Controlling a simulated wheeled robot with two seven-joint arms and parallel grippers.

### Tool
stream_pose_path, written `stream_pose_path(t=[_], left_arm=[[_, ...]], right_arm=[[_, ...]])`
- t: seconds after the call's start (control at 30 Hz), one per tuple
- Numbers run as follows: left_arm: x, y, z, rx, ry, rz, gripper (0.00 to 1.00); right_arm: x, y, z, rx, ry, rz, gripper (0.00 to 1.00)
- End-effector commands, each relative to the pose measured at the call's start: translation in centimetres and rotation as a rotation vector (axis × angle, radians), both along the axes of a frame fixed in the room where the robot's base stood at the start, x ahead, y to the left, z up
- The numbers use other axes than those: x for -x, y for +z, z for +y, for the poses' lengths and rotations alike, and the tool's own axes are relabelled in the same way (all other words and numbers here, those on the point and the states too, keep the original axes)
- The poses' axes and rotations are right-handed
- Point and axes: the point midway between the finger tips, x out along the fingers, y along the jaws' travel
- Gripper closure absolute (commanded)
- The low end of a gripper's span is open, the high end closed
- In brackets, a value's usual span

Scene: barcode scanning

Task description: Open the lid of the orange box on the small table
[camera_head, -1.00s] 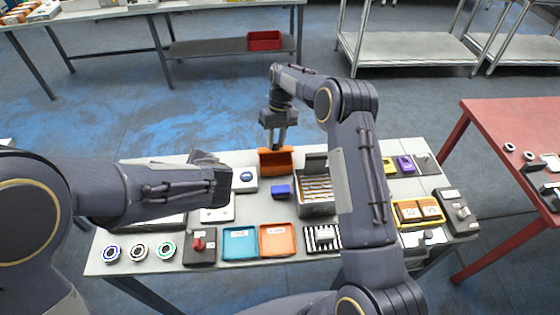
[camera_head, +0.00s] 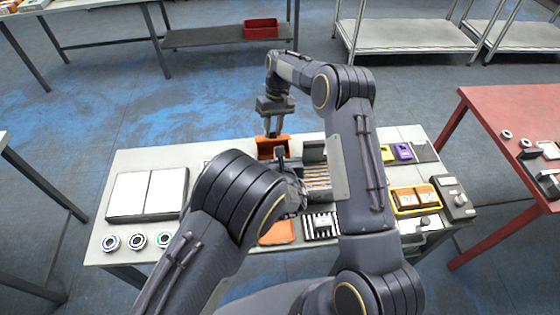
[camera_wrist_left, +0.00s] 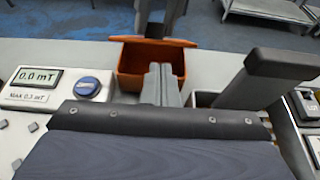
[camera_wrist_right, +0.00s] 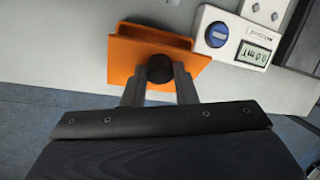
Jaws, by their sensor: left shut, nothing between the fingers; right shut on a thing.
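The orange box (camera_head: 266,150) stands near the far edge of the small table. In the left wrist view, its opening (camera_wrist_left: 138,68) shows below a raised orange lid edge (camera_wrist_left: 125,39). My right gripper (camera_head: 271,134) reaches down from above and is shut on the dark round knob (camera_wrist_right: 160,68) of the lid (camera_wrist_right: 125,62); the lid looks tilted, but how far is hard to tell. My left gripper (camera_wrist_left: 160,82) is shut and empty, with its fingertips in front of the box opening. In the head view the left wrist hides part of the table.
A meter with a blue knob (camera_wrist_left: 88,87) is left of the box. A grey box with its lid up (camera_head: 315,151) stands close on the right. A white two-panel board (camera_head: 148,192) lies at the left. A yellow tray (camera_head: 402,211) is at the right.

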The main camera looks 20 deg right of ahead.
Motion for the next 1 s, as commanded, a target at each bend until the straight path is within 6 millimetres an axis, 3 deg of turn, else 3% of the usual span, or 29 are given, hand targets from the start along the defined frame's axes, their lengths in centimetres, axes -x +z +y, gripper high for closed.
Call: stream_pose_path(t=[0.1, 0.3, 0.67, 1.0], left_arm=[[-1.8, -0.8, -0.4, 0.001, 0.003, -0.001, 1.00], [-3.3, -1.4, -0.9, 0.001, 0.001, 0.000, 1.00], [-3.6, -1.4, -1.0, 0.001, 0.002, 0.000, 1.00], [-4.5, 0.1, -1.2, 0.004, 0.004, -0.006, 1.00]], right_arm=[[0.0, 0.0, 0.0, 0.000, 0.000, -0.001, 1.00], [0.0, 0.0, 0.0, 0.000, 0.000, -0.001, 1.00], [0.0, 0.0, 0.0, 0.000, 0.000, -0.001, 1.00], [0.1, -0.1, 0.0, 0.000, 0.001, 0.004, 1.00]])
